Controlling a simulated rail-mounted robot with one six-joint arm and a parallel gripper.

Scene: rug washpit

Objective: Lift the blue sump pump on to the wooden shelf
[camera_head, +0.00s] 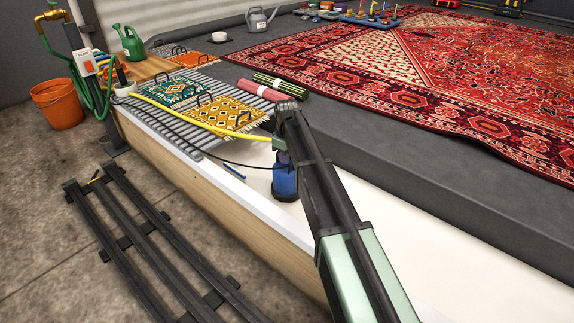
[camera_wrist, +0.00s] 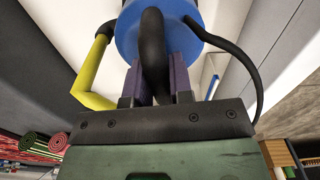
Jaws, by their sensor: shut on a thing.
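The blue sump pump (camera_head: 285,182) is upright in the white pit, close to the wooden-sided wall. I cannot tell whether its base touches the pit floor. In the wrist view its round blue body (camera_wrist: 128,42) is just beyond my fingers. My gripper (camera_head: 281,146) is above the pump in the head view, partly hidden by my arm. The wrist view shows my purple fingers (camera_wrist: 161,80) shut on the pump's black handle (camera_wrist: 153,45). A wooden surface (camera_head: 146,69), which looks like the shelf, is at the upper left beside the tap.
A yellow hose (camera_head: 195,121) and a black cable (camera_head: 215,158) run from the pump leftward. Grey slats with small rugs (camera_head: 215,112) and rolled rugs (camera_head: 262,90) lie beyond. An orange bucket (camera_head: 57,103) and green watering can (camera_head: 128,42) stand near the wooden surface.

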